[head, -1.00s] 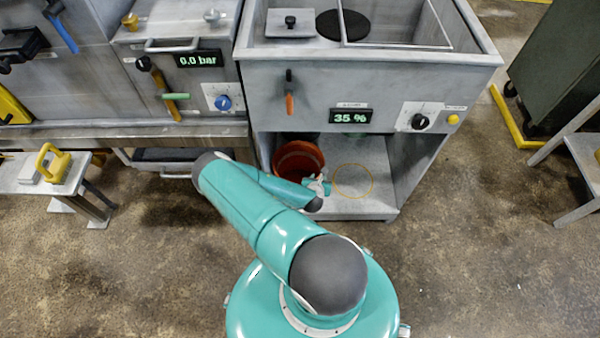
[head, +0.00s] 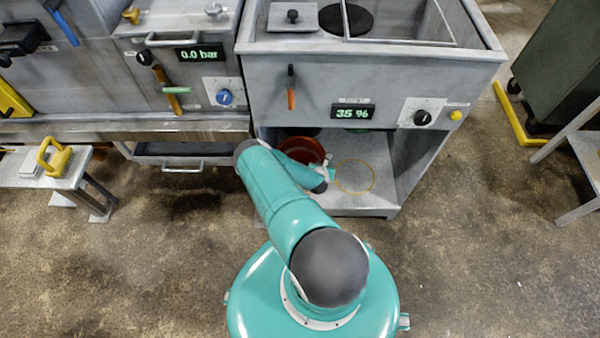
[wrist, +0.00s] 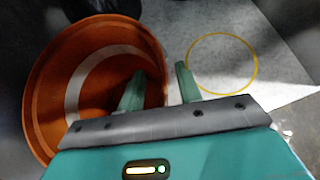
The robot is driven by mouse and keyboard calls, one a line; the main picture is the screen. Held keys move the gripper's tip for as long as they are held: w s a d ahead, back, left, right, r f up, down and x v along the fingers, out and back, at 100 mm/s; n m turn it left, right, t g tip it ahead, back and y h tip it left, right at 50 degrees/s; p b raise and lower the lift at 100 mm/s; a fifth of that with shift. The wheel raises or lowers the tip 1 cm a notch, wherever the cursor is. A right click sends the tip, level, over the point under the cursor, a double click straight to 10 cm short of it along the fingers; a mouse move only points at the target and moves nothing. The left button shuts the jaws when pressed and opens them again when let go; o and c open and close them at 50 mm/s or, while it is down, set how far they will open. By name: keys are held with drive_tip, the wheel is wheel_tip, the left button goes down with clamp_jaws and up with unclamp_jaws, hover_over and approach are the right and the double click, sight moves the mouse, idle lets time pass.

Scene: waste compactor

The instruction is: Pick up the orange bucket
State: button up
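The orange bucket (head: 299,147) stands in the open lower bay of the compactor, at the bay's left side; my arm partly covers it in the head view. In the wrist view the bucket (wrist: 55,85) fills the left, its open mouth showing a pale curved band inside. My gripper (wrist: 160,69) is open at the bucket's right rim. One finger overlaps the mouth and the other is to the right of the rim, with a gap between them. My gripper (head: 328,170) looks small in the head view. Contact with the rim cannot be told.
A yellow ring (head: 355,161) is marked on the bay floor right of the bucket; its inside is empty. The compactor's front panel (head: 310,100) overhangs the bay, and a side wall (head: 422,160) bounds it on the right. A low bench (head: 70,180) stands at left.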

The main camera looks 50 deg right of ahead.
drive_tip(key=shift+x, duration=1.45)
clamp_jaws()
idle(0.3)
